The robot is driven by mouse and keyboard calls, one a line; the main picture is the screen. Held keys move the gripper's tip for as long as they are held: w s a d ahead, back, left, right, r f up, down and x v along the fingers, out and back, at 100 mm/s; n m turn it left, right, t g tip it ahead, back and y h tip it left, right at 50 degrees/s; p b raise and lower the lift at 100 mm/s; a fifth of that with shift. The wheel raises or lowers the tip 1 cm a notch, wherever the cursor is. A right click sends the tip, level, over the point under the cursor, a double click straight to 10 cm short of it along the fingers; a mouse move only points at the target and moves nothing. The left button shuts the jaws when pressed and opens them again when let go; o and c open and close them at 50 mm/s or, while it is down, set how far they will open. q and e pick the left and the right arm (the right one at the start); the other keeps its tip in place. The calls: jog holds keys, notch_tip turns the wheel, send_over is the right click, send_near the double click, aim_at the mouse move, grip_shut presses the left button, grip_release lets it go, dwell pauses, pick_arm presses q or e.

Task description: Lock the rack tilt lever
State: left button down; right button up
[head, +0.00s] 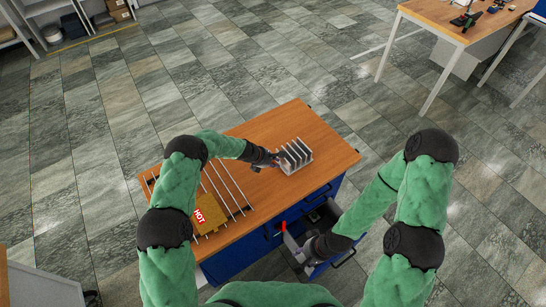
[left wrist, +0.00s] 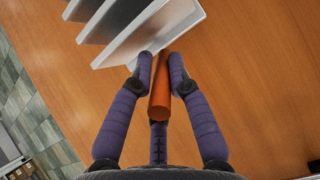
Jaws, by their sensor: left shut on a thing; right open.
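The rack (head: 297,157) is a small light-grey stand with several upright dark-edged plates on the wooden table; its plates (left wrist: 140,30) fill the top of the left wrist view. The tilt lever (left wrist: 160,95) is an orange-brown rod reaching from the rack's near edge back between my fingers. My left gripper (left wrist: 161,67) is shut on the lever, one finger on each side; in the head view it (head: 273,160) is at the rack's left side. My right gripper (head: 299,250) is open, low at the table's front by an open drawer. The lever's far end is hidden at the rack.
The wooden table top (head: 270,110) is clear behind the rack. To the left lie a rack of metal rods (head: 228,186) and a yellow block marked HOT (head: 207,212). The open blue drawer (head: 322,215) juts out in front. Another table (head: 440,15) stands far right.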

pick_arm(q)
jog(key=shift+w+d+r+p, duration=0.15)
jog(key=shift+w+r+p, duration=0.05)
jog(key=shift+p, duration=1.4)
jog(key=shift+g+y, duration=0.3)
jog(key=c, duration=1.2)
grip_release()
jog(key=shift+f, duration=0.1)
jog(key=shift+c, duration=0.2)
